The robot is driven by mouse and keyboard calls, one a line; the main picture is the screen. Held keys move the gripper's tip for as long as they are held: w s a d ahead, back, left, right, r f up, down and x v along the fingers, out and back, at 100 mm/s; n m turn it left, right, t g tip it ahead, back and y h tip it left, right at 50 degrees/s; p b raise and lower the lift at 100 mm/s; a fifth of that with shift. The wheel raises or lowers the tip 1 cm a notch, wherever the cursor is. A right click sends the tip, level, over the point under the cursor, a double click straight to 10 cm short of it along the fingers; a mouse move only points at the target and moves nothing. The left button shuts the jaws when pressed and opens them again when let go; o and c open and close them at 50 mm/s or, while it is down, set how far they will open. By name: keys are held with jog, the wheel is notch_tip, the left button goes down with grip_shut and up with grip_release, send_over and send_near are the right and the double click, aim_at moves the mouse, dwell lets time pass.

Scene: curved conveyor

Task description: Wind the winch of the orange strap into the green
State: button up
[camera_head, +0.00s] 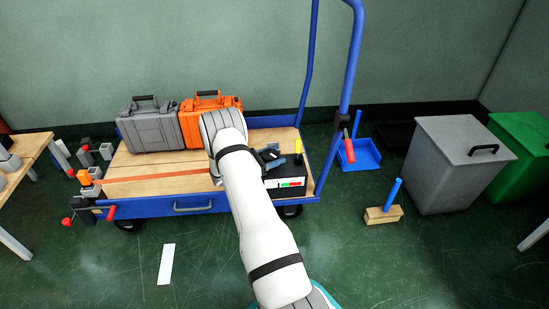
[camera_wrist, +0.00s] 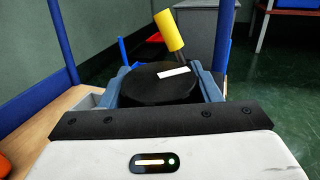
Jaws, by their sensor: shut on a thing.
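The orange strap (camera_head: 160,179) lies straight across the trolley's wooden deck and passes out of sight behind my arm. At the deck's right end is the black winch box (camera_head: 291,191), with a small strip of red and green on it; I cannot make out a pointer. A round black winch knob (camera_wrist: 160,84) with a white mark on top fills the wrist view's middle. A yellow handle (camera_wrist: 169,31) rises just beyond it; it also shows in the head view (camera_head: 298,146). My gripper (camera_wrist: 165,80) is shut on the knob, one blue-grey finger on each side.
A grey case (camera_head: 150,127) and an orange case (camera_head: 205,104) stand at the back of the blue trolley (camera_head: 165,208). Its tall blue handle frame (camera_head: 345,80) rises close on the right. Grey (camera_head: 460,165) and green bins stand further right. Floor in front is mostly clear.

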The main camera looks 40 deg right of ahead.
jog(key=m+g, duration=0.1)
jog(key=m+g+y, duration=0.1)
jog(key=g, duration=0.1)
jog(key=m+g+y+b, duration=0.1)
jog(key=g, duration=0.1)
jog(key=shift+s+f+m, duration=0.2)
jog(key=shift+s+m, duration=0.1)
jog(key=shift+s, duration=0.05)
jog(key=shift+s+a+m+g+y, duration=0.1)
jog(key=shift+m+g+y, duration=0.55)
jog(key=shift+g, duration=0.3)
jog(key=shift+s+a+m+g+y, duration=0.1)
jog(key=shift+m+g+y, duration=0.45)
jog(key=shift+m+g, duration=0.3)
jog(key=shift+g, duration=0.4)
jog(key=o, duration=1)
jog(key=shift+w+r, duration=0.1)
jog(key=shift+r, duration=0.05)
jog(key=shift+p+v, duration=0.7)
jog(key=shift+v, duration=3.25)
jog(key=shift+d+r, duration=0.1)
jog(key=shift+r, duration=0.05)
